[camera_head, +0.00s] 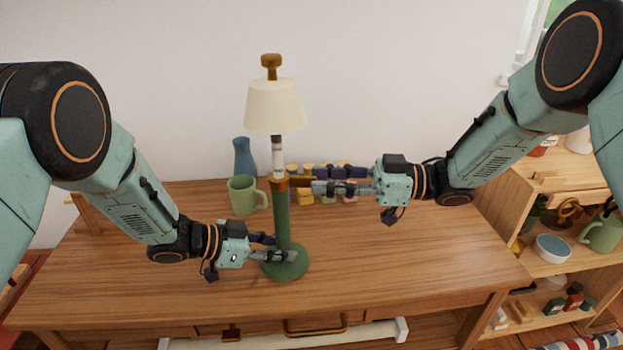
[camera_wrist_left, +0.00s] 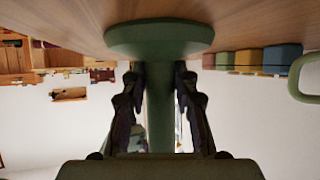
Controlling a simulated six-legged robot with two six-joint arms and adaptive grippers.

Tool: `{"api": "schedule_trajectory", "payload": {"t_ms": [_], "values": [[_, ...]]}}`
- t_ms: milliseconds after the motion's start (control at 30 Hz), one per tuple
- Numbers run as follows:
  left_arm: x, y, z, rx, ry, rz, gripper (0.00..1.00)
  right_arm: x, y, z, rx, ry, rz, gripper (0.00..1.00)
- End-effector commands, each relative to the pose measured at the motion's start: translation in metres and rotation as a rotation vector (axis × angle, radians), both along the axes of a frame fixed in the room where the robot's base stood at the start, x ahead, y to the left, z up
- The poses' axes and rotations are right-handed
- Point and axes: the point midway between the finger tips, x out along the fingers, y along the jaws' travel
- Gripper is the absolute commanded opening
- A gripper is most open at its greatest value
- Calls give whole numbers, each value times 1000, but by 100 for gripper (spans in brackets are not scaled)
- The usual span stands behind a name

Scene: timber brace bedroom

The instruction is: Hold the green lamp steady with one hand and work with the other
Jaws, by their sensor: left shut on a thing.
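The green lamp (camera_head: 283,222) stands upright on the wooden desk, with a round green base (camera_head: 287,267), a cream shade (camera_head: 274,106) and a brown knob (camera_head: 271,62) on top. A brown collar on its post has a lever (camera_head: 301,181) sticking out to the right. My left gripper (camera_head: 280,249) is shut on the green post just above the base. In the left wrist view the post (camera_wrist_left: 160,105) runs between the two fingers (camera_wrist_left: 160,100). My right gripper (camera_head: 325,188) is at the lever's outer end; its fingers look close together, but their grip on it is unclear.
A green mug (camera_head: 243,196) and a blue vase (camera_head: 244,158) stand behind the lamp at left. Several coloured blocks (camera_head: 306,198) sit behind the right gripper. A shelf unit with a bowl (camera_head: 552,248) is at right. The desk's front and right (camera_head: 410,260) are clear.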

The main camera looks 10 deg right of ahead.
Motion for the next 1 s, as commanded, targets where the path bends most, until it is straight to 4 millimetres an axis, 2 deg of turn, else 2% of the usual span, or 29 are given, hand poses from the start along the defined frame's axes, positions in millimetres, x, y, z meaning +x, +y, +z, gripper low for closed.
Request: {"api": "schedule_trajectory", "payload": {"t_ms": [33, 200, 400, 600, 933, 967, 1000], "values": [[-7, 1, -11, 17, 19, -4, 0, -1, -13, 0, 4, -1, -6, 30], [-7, 1, -11, 17, 19, -4, 0, -7, -47, 0, 3, -2, -4, 30], [-7, 1, -11, 17, 19, -4, 0, -12, -75, 0, 2, -2, -1, 30], [-7, 1, -11, 17, 19, -4, 0, -14, -85, 0, 0, -2, 1, 30], [-7, 1, -11, 17, 19, -4, 0, -14, -85, 0, 0, -2, 2, 30], [-7, 1, -11, 17, 19, -4, 30, -14, -85, 0, 0, -1, 2, 30], [-7, 1, -11, 17, 19, -4, 34, -14, -85, 0, 0, -1, 2, 30]]}}
